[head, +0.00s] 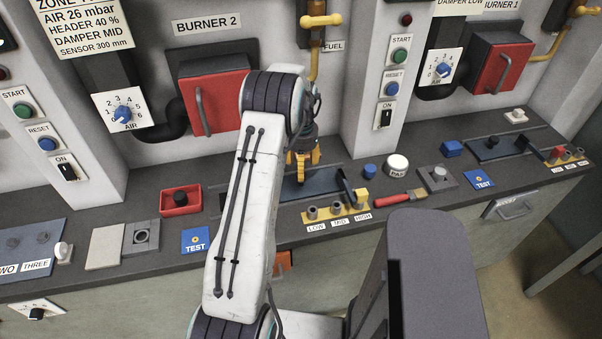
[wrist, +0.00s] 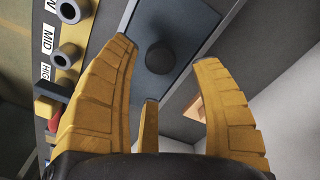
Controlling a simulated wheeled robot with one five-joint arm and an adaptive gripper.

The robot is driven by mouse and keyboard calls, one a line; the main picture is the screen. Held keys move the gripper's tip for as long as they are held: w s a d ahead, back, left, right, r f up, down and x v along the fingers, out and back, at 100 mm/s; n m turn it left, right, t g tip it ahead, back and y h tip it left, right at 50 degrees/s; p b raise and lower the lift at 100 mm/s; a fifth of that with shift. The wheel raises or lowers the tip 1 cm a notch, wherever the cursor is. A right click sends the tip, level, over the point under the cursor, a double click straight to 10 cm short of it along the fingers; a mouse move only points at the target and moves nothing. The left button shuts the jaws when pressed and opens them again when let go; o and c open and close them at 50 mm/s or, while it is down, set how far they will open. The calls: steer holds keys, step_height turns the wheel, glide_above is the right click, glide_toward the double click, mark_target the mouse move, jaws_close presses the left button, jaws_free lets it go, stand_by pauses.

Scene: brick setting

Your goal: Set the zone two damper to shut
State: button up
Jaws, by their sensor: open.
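The zone two damper appears to be a dark blue-grey plate (head: 322,184) on the console beside the labels LOW, MID and HIGH. The wrist view shows this plate (wrist: 178,22) with a round black knob (wrist: 160,57) standing on it. My gripper (head: 303,174) points down over the plate, its yellow fingers open. In the wrist view the knob lies between the fingertips, with visible space on both sides; I cannot tell how far below them. In the head view my gripper hides the knob. The zone sign (head: 92,25) reads DAMPER MID.
A yellow strip (head: 336,212) with metal posts lies in front of the plate, with a dark upright piece (head: 346,186) at its right end. A red-handled tool (head: 393,199), a blue block (head: 369,171) and a white knob (head: 397,164) stand to the right. A red tray (head: 181,200) is left.

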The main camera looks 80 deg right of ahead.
mark_target(313, 189)
steer(key=shift+f+p, duration=0.4)
steer(key=shift+f, duration=1.75)
steer(key=shift+c, duration=0.2)
jaws_close()
steer(key=shift+w+a, duration=0.1)
steer(key=shift+w, duration=0.05)
